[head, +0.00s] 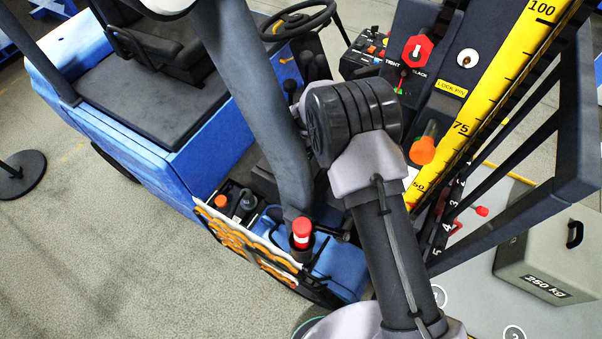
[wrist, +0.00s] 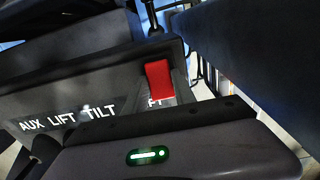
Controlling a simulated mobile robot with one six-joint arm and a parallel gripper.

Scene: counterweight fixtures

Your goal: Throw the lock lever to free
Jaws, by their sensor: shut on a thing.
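In the wrist view a red lever grip (wrist: 159,80) stands up at the right end of a dark panel (wrist: 75,95) lettered AUX, LIFT and TILT. A further label beside it is partly hidden. I take this grip for the lock lever, but no readable label confirms it. My gripper (wrist: 165,118) shows as a dark housing with a lit green bar across the bottom.
In the head view a blue forklift (head: 190,150) stands at left. A red TIGHT/SLACK handle (head: 417,50), an orange knob (head: 423,150) and a yellow scale (head: 485,100) are on the mast. A grey 250 kg weight (head: 550,250) stands at right. A dark beam (wrist: 245,70) crowds the wrist view.

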